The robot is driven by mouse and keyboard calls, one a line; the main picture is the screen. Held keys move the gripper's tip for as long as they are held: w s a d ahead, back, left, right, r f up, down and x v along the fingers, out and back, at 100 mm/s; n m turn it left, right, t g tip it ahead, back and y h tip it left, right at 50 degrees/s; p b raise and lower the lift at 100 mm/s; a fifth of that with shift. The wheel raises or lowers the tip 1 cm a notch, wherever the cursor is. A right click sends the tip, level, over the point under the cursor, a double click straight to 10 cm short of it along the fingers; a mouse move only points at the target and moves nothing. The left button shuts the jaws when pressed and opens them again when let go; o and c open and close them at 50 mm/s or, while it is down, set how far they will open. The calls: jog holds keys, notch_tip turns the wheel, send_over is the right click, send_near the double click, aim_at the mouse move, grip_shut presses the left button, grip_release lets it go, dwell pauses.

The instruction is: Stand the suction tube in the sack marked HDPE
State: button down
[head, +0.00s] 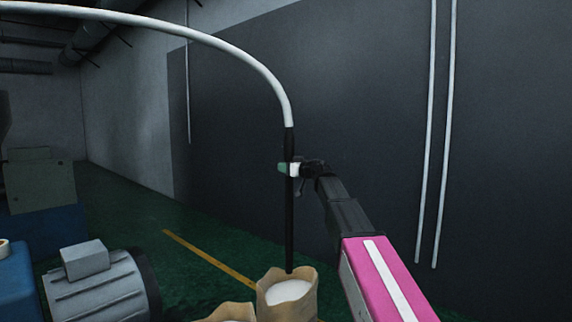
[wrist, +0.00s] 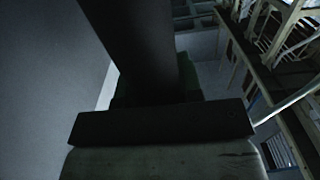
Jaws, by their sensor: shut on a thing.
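The suction tube (head: 289,220) is a long black pipe, held upright, with a white hose arching from its top to the upper left. My gripper (head: 290,169) is shut on its upper part. The tube's lower end appears at the far rim of an open brown sack (head: 287,303) filled with white material. I cannot tell whether it is above the opening or behind the rim. A second similar sack (head: 231,311) is partly cut off at the bottom edge. No HDPE marking is readable on either. In the wrist view the dark tube (wrist: 135,40) fills the upper middle.
A grey motor (head: 100,290) and blue machine parts (head: 15,285) stand at the lower left. A dark wall panel with thin vertical pipes (head: 447,150) is behind my arm. The green floor with a yellow line (head: 205,257) is open left of the sacks.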

notch_tip(320, 180, down, 37)
dwell(4.5)
jog(key=c, duration=0.7)
grip_release()
jog(key=v, duration=1)
jog(key=shift+s+d, duration=0.3)
